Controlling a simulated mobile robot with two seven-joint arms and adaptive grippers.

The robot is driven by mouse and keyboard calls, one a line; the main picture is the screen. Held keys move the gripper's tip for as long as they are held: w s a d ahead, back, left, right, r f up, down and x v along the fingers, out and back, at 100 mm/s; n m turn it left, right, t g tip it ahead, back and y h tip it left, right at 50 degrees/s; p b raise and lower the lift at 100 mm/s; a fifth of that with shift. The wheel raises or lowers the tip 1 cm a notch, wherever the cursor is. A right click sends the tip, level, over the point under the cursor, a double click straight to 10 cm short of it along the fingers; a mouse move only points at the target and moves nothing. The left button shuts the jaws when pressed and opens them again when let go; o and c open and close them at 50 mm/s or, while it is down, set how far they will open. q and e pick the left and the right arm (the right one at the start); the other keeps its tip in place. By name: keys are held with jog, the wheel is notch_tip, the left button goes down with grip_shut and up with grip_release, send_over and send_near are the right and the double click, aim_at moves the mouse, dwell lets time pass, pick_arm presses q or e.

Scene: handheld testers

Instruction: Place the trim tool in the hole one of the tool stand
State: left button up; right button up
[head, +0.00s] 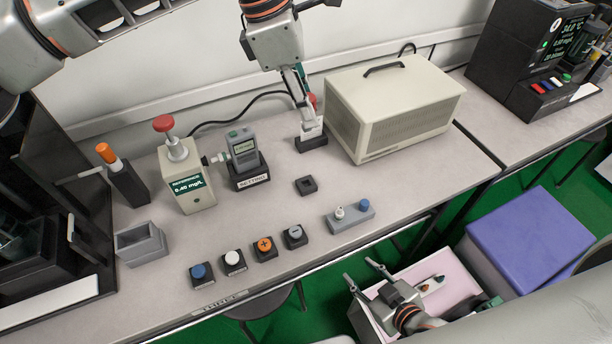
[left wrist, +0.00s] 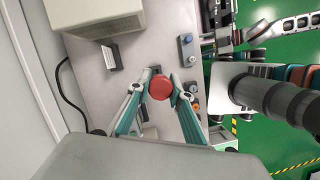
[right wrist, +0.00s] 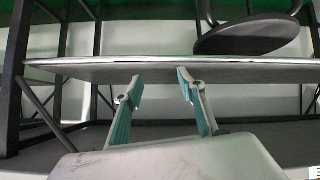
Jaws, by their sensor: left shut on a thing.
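My left gripper (head: 311,124) points down above the bench and is shut on a red-topped tool (left wrist: 161,87), apparently the trim tool. Its round red top sits between the fingers in the left wrist view, and a bit of it shows behind the fingers in the head view (head: 313,101). Its lower end is hidden. A grey block with a white and a blue cap (head: 352,218) stands near the front edge, perhaps the tool stand; no label confirms this. My right gripper (head: 367,273) is open and empty, low beyond the bench's front edge; its fingers are apart in the right wrist view (right wrist: 156,85).
A small black block with a square recess (head: 306,186) lies mid-bench. A handheld tester (head: 242,147) stands in a cradle beside the reference unit (head: 189,185). A beige case (head: 394,108) is behind right. Several buttons (head: 233,262) line the front; an open grey box (head: 141,243) is left.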

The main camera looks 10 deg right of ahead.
pick_arm(q)
notch_tip(320, 180, down, 18)
jog(key=shift+r+b, duration=0.15)
jog(key=shift+b, duration=0.75)
jog(key=o, duration=1)
jog(key=shift+o, duration=0.2)
